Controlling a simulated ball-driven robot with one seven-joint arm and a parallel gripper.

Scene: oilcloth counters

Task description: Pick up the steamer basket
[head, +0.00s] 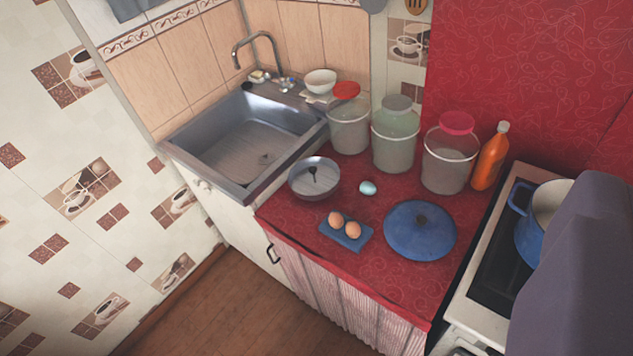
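The steamer basket (315,191) looks to be the round, shallow metal bowl with a dark upright post in its middle. It stands on the red oilcloth counter (300,224), just right of the sink's front corner. It is upright, and its near rim and inside are in clear view. The fingers of my gripper do not show in the head view. A smooth grey-purple part at the right edge seems to be my own arm; it is well apart from the basket.
Near the basket are a pale blue egg-shaped thing (368,188), two brown eggs (353,230) on a blue holder (341,239), and a blue lid (420,236). Several clear canisters (349,132) stand behind. The sink (245,140) is left; a stove with a blue pot (526,236) is right.

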